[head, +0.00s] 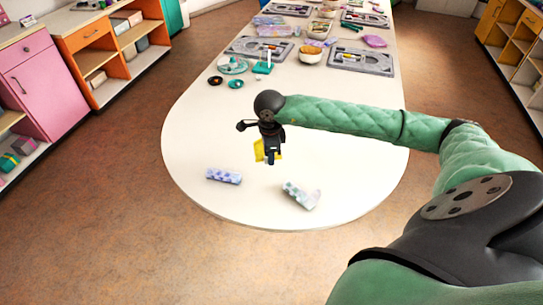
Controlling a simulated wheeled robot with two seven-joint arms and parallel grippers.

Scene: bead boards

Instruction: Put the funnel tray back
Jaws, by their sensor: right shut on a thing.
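My right gripper (272,158) hangs over the near half of the white table (190,150), with my green-sleeved arm reaching in from the right. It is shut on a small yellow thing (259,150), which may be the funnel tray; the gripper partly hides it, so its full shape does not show. I cannot tell whether the yellow thing touches the table. My left gripper is not in the picture.
Two patterned pieces, one purplish (224,176) and one greyish (301,195), lie near the table's rounded front edge. Grey bead boards (361,61), a wooden bowl (311,56), a teal dish (232,65) and small items crowd the far half. The table's left front is clear.

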